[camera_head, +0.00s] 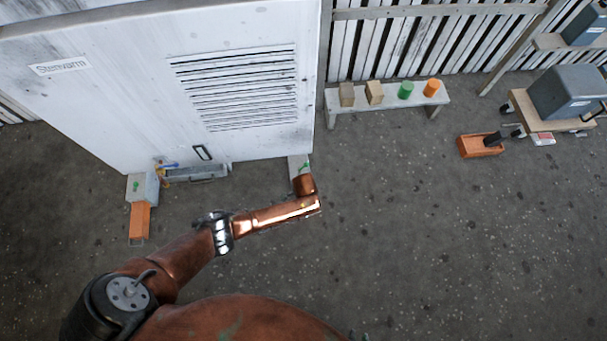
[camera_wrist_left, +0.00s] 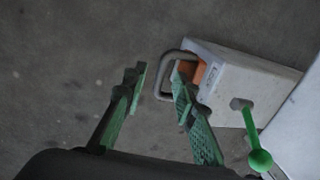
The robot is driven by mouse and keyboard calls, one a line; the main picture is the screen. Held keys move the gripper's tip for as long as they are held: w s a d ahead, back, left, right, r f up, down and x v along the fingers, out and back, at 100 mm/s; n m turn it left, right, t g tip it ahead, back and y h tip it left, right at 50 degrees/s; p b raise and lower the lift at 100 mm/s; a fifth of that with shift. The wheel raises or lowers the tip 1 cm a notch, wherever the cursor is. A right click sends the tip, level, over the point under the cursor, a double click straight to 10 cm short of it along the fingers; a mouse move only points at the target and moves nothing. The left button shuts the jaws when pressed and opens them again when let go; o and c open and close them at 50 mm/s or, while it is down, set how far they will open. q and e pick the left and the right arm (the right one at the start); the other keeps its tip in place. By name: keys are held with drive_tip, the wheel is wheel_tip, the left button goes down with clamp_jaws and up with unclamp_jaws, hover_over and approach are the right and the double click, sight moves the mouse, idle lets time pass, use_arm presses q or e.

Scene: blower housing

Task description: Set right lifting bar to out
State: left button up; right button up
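The right lifting bar's light grey block (camera_head: 296,163) sits at the right foot of the white blower housing (camera_head: 130,80). It also shows in the left wrist view (camera_wrist_left: 252,88), with a green ball-ended lever (camera_wrist_left: 259,155). Only a short bit of the orange bar (camera_wrist_left: 199,72) shows at the block's end, behind a grey metal loop handle (camera_wrist_left: 166,60). My left gripper (camera_wrist_left: 157,80) is open at the handle. Its right fingertip overlaps the loop; I cannot tell whether it passes through. My left forearm hides the gripper in the head view. I see no right gripper.
The left lifting bar (camera_head: 139,222) sticks out orange from its block at the housing's left foot. A bench (camera_head: 390,105) with several small blocks stands behind right. An orange crate (camera_head: 481,148) and a cart (camera_head: 525,110) are further right.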

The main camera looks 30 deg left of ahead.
use_arm(q)
clamp_jaws()
idle(0.7)
